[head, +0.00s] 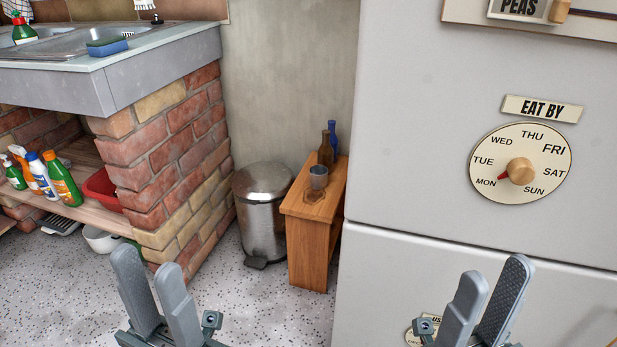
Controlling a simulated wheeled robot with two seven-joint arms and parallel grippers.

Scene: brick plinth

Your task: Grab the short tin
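A small grey cup-like container (318,178), which may be the short tin, stands upright on top of a narrow wooden stand (308,240) in the middle of the head view. It is too small to tell for sure what it is. My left gripper (149,272) is open and empty at the lower left, nearer to me than the stand. My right gripper (492,278) is open and empty at the lower right, in front of the fridge. Neither gripper touches the container.
A brown bottle (325,149) and a blue bottle (333,136) stand behind the container. A metal pedal bin (262,214) is left of the stand. The fridge (420,130) fills the right side. A brick plinth (170,150) under the sink stands left. Speckled floor lies clear in front.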

